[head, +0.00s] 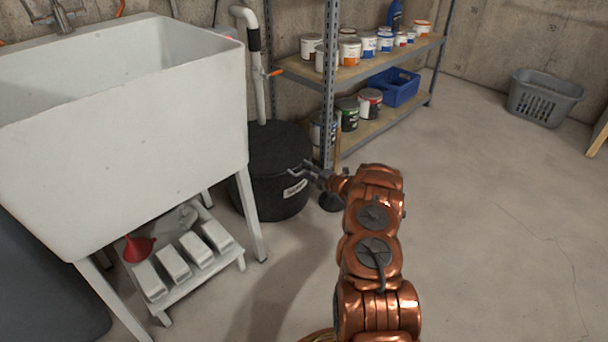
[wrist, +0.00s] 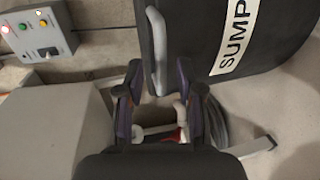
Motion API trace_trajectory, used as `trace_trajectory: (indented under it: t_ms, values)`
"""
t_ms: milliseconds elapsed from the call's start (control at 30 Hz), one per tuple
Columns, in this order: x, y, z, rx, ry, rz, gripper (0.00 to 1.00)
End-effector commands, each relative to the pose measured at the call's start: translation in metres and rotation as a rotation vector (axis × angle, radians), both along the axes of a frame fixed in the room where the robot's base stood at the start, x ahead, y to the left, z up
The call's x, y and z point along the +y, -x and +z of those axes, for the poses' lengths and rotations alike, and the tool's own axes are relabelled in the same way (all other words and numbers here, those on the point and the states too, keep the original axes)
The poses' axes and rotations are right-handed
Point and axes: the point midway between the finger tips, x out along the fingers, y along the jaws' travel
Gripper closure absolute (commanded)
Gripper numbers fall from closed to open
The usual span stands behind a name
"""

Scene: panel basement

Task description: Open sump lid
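The sump is a round black basin (head: 268,190) on the floor beside the sink, and its flat black lid (head: 262,140) appears closed. A white pipe rises from the lid. A white label reading SUMP (wrist: 234,37) is on the black side in the wrist view. A grey bar handle (wrist: 157,50) stands at the edge of the black surface. My gripper (head: 303,172) is at the basin's right front side. In the wrist view its two dark fingers (wrist: 160,105) are apart with nothing held. The handle's lower end is just beyond the fingertips; I cannot tell whether they touch.
A white utility sink (head: 130,130) stands left of the sump, with a low bench (head: 200,262) under it. A metal shelf (head: 331,90) with paint cans stands close behind my gripper. A control box with lights (wrist: 40,32) shows in the wrist view.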

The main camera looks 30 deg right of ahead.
Motion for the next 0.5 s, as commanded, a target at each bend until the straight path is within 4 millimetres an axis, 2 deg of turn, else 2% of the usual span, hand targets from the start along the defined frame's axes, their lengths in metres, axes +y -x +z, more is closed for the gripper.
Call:
trace_trajectory:
  t_ms: [200, 500]
  values:
    - [0.005, -0.020, -0.007, 0.001, -0.002, 0.001, 0.63]
    - [0.007, -0.027, -0.007, 0.002, -0.003, 0.000, 0.63]
